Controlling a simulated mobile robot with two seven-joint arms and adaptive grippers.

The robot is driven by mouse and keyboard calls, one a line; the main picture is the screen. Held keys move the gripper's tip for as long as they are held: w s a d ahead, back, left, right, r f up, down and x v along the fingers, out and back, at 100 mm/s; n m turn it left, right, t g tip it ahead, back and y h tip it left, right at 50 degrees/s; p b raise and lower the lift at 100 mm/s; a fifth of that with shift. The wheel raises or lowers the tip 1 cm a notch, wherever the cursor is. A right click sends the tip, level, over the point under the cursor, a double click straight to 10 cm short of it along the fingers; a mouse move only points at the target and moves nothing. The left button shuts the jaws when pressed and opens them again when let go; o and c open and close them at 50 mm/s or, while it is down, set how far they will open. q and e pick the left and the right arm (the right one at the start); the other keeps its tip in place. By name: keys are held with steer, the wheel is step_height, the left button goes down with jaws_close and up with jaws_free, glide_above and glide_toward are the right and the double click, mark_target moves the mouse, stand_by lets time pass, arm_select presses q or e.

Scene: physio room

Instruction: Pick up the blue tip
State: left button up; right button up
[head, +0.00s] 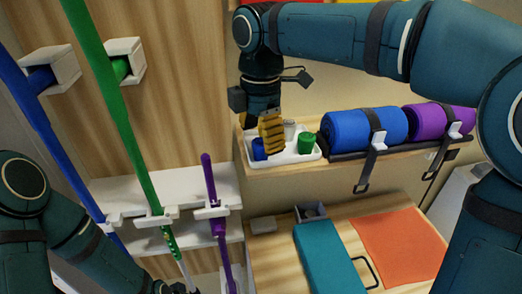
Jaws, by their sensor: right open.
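The blue tip (258,149) is a small blue piece at the left end of a white tray (308,157) on the wooden shelf. It is partly hidden by a yellow ribbed piece at my right gripper (264,122). That gripper points down from above, open, over the tray's left part, close to the blue tip. I cannot tell whether it touches the tip. A green tip (306,142) stands at the right of the tray, with a pale piece (290,129) behind.
A blue roll (350,128) and a purple roll (424,122), strapped, lie right of the tray. Blue (50,135), green (118,125) and purple (208,178) poles stand at left in white holders. Below are a teal block (325,258) and an orange mat (400,245).

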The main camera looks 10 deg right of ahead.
mark_target(261, 141)
step_height(261, 141, down, 3)
steer(key=shift+r+b, duration=0.15)
steer(key=shift+b, duration=0.15)
steer(key=c, duration=1.1)
steer(key=shift+r, duration=0.1)
step_height(261, 141, up, 10)
steer(key=p, duration=0.3)
steer(key=o, duration=0.4)
steer(key=shift+c, duration=0.2)
jaws_close()
